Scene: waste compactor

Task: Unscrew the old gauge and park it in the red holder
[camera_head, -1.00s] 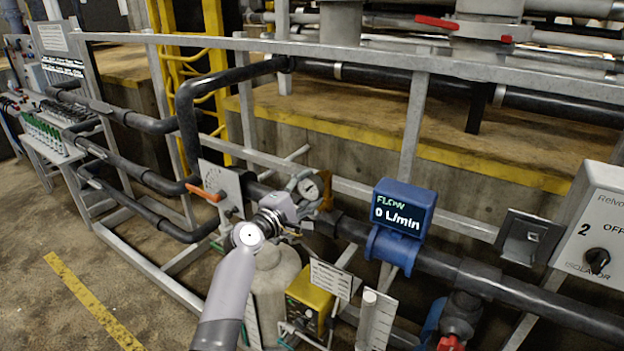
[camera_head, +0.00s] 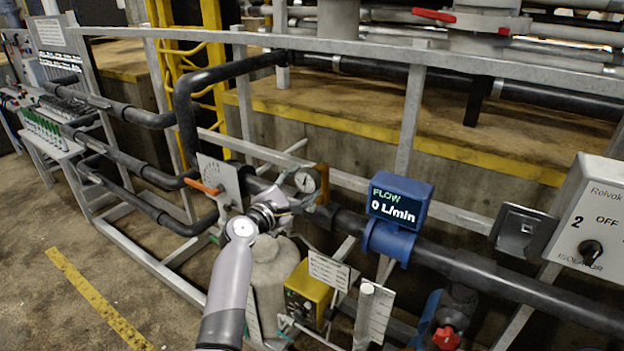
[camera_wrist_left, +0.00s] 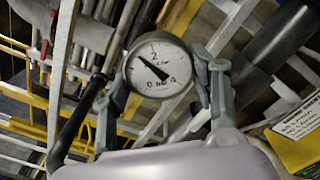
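The old gauge (camera_head: 307,181) is a round white dial with a dark rim, on the pipework left of the blue flow meter. In the left wrist view the gauge (camera_wrist_left: 158,66) faces me, with a black needle. My left gripper (camera_head: 288,203) is just in front of and below the gauge. In the wrist view its fingers (camera_wrist_left: 160,95) are spread, one on each side of the dial. There is a gap at the left finger; the right finger is close to the rim, and I cannot tell if it touches. I cannot make out the red holder. My right gripper is not in view.
The blue flow meter (camera_head: 400,203) reads 0 L/min. An orange-handled valve plate (camera_head: 217,181) stands left of the gauge. A grey cylinder (camera_head: 273,270) and a yellow box (camera_head: 308,293) stand below. Pipes and rails crowd the area; the floor at lower left is clear.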

